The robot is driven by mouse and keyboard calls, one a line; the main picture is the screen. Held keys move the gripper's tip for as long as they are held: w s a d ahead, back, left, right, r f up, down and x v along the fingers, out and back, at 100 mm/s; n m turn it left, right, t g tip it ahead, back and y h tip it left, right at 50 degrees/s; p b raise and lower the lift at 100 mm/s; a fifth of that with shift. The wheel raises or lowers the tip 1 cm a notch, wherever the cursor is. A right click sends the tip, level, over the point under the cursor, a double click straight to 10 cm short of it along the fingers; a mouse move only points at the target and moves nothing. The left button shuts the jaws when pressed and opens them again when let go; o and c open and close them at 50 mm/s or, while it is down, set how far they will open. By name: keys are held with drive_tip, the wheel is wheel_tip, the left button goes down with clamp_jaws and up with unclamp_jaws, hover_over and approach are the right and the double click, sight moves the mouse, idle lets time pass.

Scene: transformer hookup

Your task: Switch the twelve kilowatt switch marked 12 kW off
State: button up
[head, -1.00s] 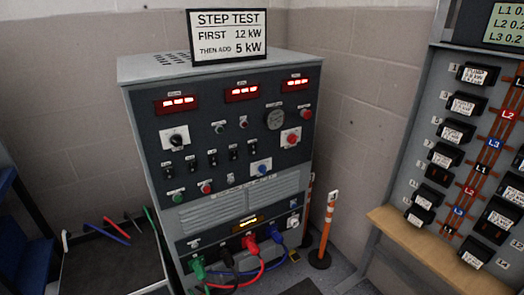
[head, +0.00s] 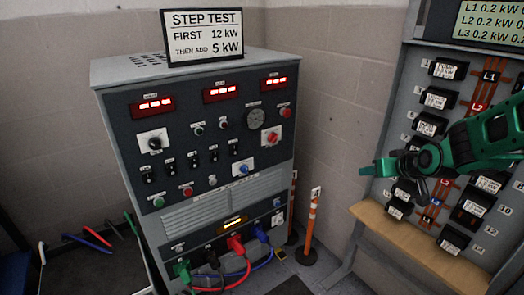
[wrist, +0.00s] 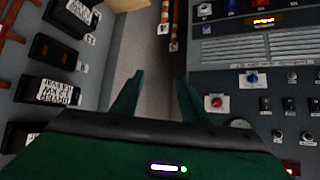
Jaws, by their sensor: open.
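The grey load bank cabinet (head: 120,110) stands left of centre in the head view. A slanted row of small black switches (head: 192,159) runs across its dark panel; their labels are too small to read, so I cannot tell which is marked 12 kW or how each is set. Some of these switches (wrist: 289,104) also show at the right edge of the wrist view, turned over. My gripper (wrist: 160,78) is open and empty, its green fingers apart. In the head view it is to the right of the cabinet, before the breaker board, touching no switch.
A breaker board (head: 398,120) with several black labelled breakers stands at right above a wooden ledge (head: 440,262). Orange-white posts (head: 311,228) stand between it and the cabinet. Coloured leads (head: 232,280) plug into the cabinet's bottom. A step test sign (head: 205,35) stands on top.

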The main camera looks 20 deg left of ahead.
drive_tip(key=w+a+f+n+t+y, duration=0.1)
drive_tip(key=w+a+n+y, duration=0.1)
drive_tip(key=a, duration=0.8)
drive_tip(key=w+a+n+t+y, duration=0.1)
drive_tip(key=a+y, duration=0.2)
drive_tip(key=a, duration=0.7)
drive_tip(key=n+y, duration=0.3)
drive_tip(key=y, duration=0.2)
approach(234, 146)
drive_tip(key=x, duration=0.7)
drive_tip(key=shift+w+a+f, duration=0.1)
drive_tip(key=shift+w, duration=0.05)
drive_tip(key=shift+c, duration=0.6)
